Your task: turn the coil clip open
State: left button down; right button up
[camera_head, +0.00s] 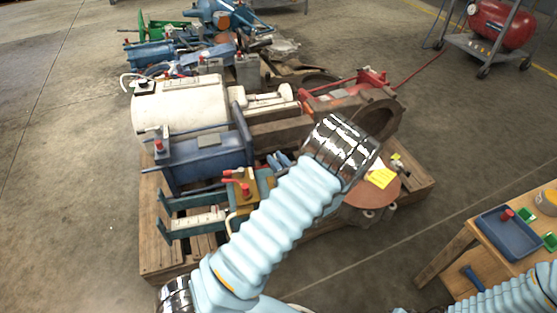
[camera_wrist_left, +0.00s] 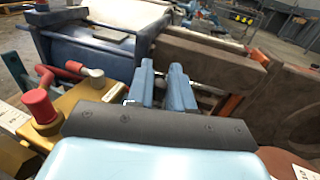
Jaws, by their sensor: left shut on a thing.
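My left gripper (camera_head: 280,160) reaches over the loaded pallet, beside the blue machine block. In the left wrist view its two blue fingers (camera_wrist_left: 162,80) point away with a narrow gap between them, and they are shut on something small. I take this to be the coil clip, but it is mostly hidden by the fingers. A thin pale bent piece shows just left of the fingers. My right gripper is out of view; only part of my right arm shows at the lower right of the head view.
A yellow block (camera_head: 245,201) with red knobs stands close left of the gripper. A blue machine (camera_head: 205,158), a white cylinder (camera_head: 180,105) and a brown ring casting (camera_head: 378,117) crowd the wooden pallet (camera_head: 152,215). A wooden table with a blue tray (camera_head: 508,238) stands right.

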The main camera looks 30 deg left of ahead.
pick_arm(q)
jog(key=m+t+h, duration=0.1)
jog(key=a+m+t+h+p, duration=0.1)
jog(key=t, duration=0.1)
jog(key=s+m+t+h, duration=0.1)
jog(key=shift+a+m+t, duration=0.2)
jog(key=shift+m+t, duration=0.1)
jog(key=shift+a+m+t+h+p, duration=0.25)
jog(key=shift+m+t+h+p, duration=0.2)
jog(key=shift+m+t+h, duration=0.35)
jog(key=shift+a+m+t+h+p, duration=0.2)
jog(key=shift+m+t+h+p, duration=0.25)
jog(key=shift+h, duration=0.55)
jog(key=c, duration=1.2)
grip_release()
jog(key=shift+s, duration=0.1)
